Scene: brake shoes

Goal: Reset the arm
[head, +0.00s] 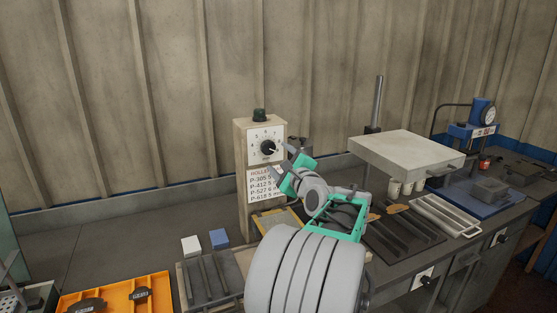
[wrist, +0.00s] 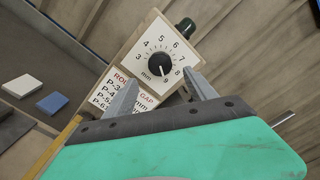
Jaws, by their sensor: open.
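My gripper (head: 289,166) is green and grey, raised in front of the dial box in the head view. In the wrist view my gripper (wrist: 163,96) has its two grey fingers apart, with nothing between them. The dial box (head: 242,163) is upright, with a black knob (head: 268,148) on a numbered face and a dark green button (head: 259,115) on top. In the wrist view the knob (wrist: 160,65) lies beyond the fingertips. I cannot tell whether a finger touches the box. The label under the dial is partly hidden by my gripper.
An orange tray (head: 160,283) with dark parts lies at the front left. A white block (head: 191,245) and a blue block (head: 219,238) sit behind a dark slotted tray (head: 184,291). A pale press plate (head: 405,150), a white tray (head: 450,217) and a gauge stand (head: 472,131) occupy the right.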

